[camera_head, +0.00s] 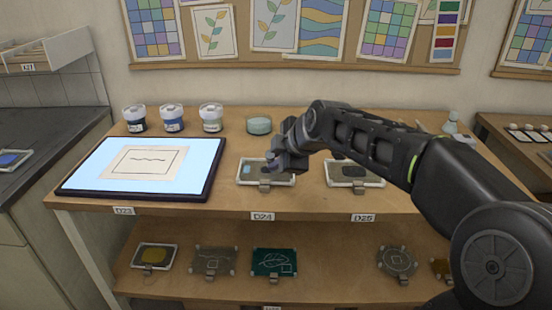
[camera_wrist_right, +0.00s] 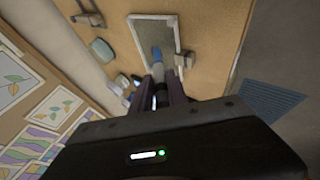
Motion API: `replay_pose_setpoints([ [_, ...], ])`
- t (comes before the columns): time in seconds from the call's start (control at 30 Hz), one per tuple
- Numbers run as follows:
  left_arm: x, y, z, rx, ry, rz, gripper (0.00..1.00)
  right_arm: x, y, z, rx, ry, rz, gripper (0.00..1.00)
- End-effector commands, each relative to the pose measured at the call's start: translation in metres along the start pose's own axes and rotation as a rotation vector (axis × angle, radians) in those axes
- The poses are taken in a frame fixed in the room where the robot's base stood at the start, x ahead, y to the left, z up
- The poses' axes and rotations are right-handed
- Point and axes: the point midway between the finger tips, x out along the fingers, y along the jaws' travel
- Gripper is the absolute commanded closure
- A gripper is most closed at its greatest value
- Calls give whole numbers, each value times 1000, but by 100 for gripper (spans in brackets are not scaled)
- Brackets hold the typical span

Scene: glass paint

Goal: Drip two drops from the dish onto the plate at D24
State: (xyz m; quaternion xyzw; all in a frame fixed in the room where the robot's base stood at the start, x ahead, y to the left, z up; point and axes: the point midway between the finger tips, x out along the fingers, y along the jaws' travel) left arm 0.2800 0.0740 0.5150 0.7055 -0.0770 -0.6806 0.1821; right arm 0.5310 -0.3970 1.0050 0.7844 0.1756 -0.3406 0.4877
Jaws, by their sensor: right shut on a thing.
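The plate at D24 (camera_head: 250,180) lies on the upper shelf behind its label, a pale-framed grey pane with a light blue patch at its left. The plate also shows in the right wrist view (camera_wrist_right: 140,38). A round pale green dish (camera_head: 259,125) stands behind it, apart from it. My right gripper (camera_head: 273,163) is over the plate's right part. It is shut on a slim tool (camera_wrist_right: 156,68) with a blue end, which points at the plate; whether it touches cannot be told. The gripper hides part of the plate. My left gripper is out of view.
A glowing light panel (camera_head: 85,178) with a line drawing lies at the left. Three lidded jars (camera_head: 172,119) stand behind it. Another plate (camera_head: 348,171) lies at D25, close to my right arm. Several plates lie on the lower shelf (camera_head: 330,285).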

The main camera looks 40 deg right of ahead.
Motion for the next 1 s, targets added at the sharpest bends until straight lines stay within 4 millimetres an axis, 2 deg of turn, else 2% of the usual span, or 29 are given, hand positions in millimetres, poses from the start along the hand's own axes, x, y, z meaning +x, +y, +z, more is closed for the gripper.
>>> replay_pose_setpoints([
  [0.4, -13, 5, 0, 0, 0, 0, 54, -15, 14, -7, 1, 0, -2, 100],
  [0.8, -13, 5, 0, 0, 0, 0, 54, -15, 14, -7, 0, 0, -1, 100],
  [1.0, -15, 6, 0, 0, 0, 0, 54, -9, 17, -18, -2, 1, -2, 100],
])
